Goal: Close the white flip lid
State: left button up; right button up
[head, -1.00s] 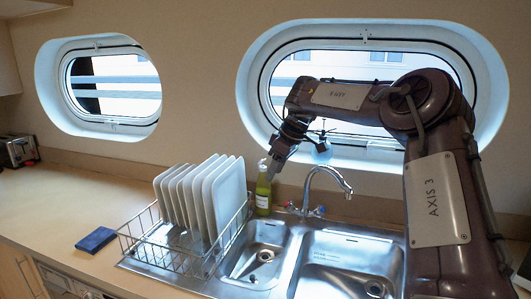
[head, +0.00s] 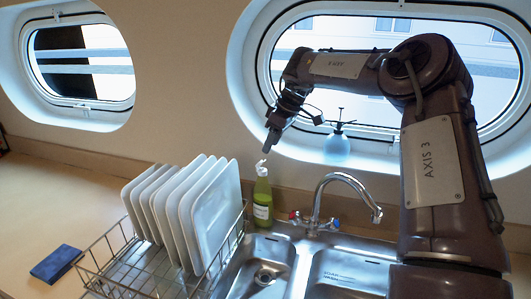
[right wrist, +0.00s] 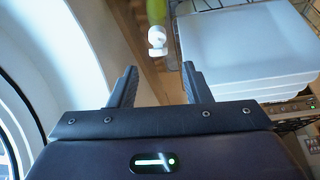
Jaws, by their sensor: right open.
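The white flip lid (head: 261,168) tops a green bottle (head: 262,200) that stands upright behind the sink. In the right wrist view the lid (right wrist: 157,40) shows as two white parts, so it looks flipped open; the green bottle (right wrist: 156,11) is cut by the top edge. My right gripper (head: 269,145) is just above the lid in the head view, apart from it. In the right wrist view the gripper (right wrist: 158,80) is open and empty, with the lid beyond its fingertips. My left gripper is not in view.
A wire rack (head: 110,245) with several white plates (head: 212,215) stands left of the bottle. A curved tap (head: 345,180) rises to the right. A spray bottle (head: 337,148) stands on the porthole sill. A blue sponge (head: 56,262) lies on the counter.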

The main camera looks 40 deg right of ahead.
jog(key=x, duration=0.2)
jog(key=p+x, duration=0.1)
jog(key=x, duration=0.2)
jog(key=shift+w+d+f, duration=0.15)
jog(key=shift+d+f, duration=0.1)
jog(key=shift+f, duration=0.1)
jog(key=shift+w+a+f+p, duration=0.15)
jog(key=shift+f+p, duration=0.15)
jog(key=shift+f, duration=0.1)
jog(key=shift+a+r, duration=0.1)
jog(key=shift+c, duration=0.3)
jog(key=c, duration=0.5)
grip_shut()
